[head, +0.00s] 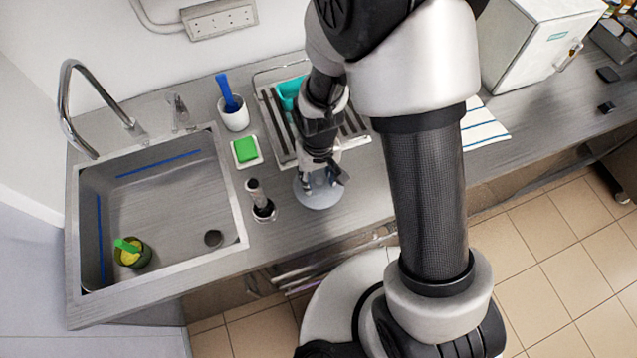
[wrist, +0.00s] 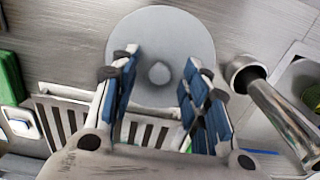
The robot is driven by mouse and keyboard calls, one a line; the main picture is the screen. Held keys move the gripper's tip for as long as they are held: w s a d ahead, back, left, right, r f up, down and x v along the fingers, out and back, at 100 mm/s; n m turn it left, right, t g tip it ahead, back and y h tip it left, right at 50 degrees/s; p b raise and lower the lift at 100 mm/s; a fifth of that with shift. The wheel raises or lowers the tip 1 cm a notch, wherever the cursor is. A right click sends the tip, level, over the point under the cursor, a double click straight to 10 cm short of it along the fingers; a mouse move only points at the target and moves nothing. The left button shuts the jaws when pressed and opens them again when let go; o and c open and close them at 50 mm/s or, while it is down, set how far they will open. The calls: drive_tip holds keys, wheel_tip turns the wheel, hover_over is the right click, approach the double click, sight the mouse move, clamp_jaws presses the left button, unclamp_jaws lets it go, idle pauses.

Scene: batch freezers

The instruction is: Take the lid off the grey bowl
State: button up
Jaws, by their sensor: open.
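The grey bowl's lid (head: 318,196) is a round pale grey disc on the counter beside the sink. In the wrist view the lid (wrist: 140,35) shows from above with a small round knob (wrist: 159,73) at its centre. The bowl's body is hidden beneath the lid. My gripper (wrist: 160,75) is open above the lid, with its blue-padded fingers on either side of the knob and a gap to each side. In the head view my gripper (head: 320,178) is over the lid's back part, and I cannot tell its exact height.
A green sponge (head: 245,150), a white cup with a blue brush (head: 235,115) and a drying rack (head: 270,105) are behind. Bare counter lies to the right.

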drive_tip(key=shift+c, duration=0.4)
clamp_jaws()
drive_tip(key=shift+r, duration=0.15)
